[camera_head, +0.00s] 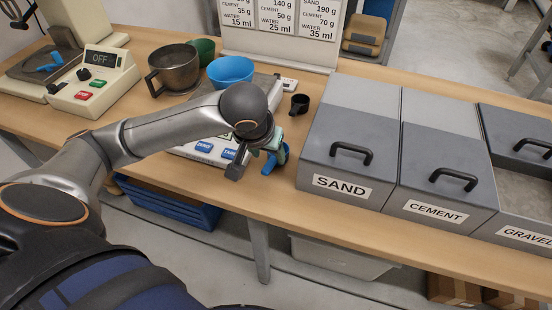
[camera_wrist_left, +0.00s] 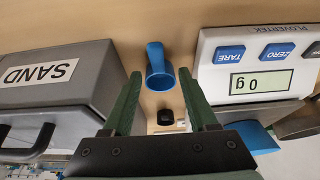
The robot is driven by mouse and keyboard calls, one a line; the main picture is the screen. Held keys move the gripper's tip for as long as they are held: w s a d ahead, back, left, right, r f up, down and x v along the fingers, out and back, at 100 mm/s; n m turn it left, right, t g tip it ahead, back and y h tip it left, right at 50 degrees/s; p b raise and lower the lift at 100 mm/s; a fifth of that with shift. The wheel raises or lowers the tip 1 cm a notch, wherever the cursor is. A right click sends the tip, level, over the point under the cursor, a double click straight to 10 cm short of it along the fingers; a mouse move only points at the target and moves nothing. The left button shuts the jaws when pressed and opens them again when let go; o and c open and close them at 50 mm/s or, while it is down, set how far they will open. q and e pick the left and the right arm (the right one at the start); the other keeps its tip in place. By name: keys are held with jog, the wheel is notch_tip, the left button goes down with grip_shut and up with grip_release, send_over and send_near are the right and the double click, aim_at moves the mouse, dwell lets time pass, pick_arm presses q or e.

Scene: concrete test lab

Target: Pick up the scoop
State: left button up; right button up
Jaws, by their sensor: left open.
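The blue scoop (camera_head: 279,159) lies on the wooden table near its front edge, left of the SAND bin. In the head view my left gripper (camera_head: 270,147) is right over it and partly hides it. In the left wrist view the scoop (camera_wrist_left: 158,72) shows whole, its cup toward me and its handle pointing away. It appears between the two green fingertips of the open left gripper (camera_wrist_left: 160,77), with space on both sides. The fingers hold nothing; their height above the scoop is hard to tell. My right gripper is not in view.
The scale (camera_wrist_left: 258,62) reads 0 g, close beside the scoop. The SAND bin (camera_head: 345,150) stands on the other side. A small black cup (camera_head: 299,105) is behind. A blue bowl (camera_head: 231,70) and a metal pot (camera_head: 173,70) stand farther back left.

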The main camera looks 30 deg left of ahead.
aim_at(272, 161)
pick_arm(q)
jog(key=x, duration=0.5)
jog(key=shift+d+f+b, duration=0.1)
jog(key=shift+d+b, duration=0.1)
jog(key=shift+b, duration=0.2)
jog(key=shift+c, duration=0.4)
grip_shut()
dwell(0.6)
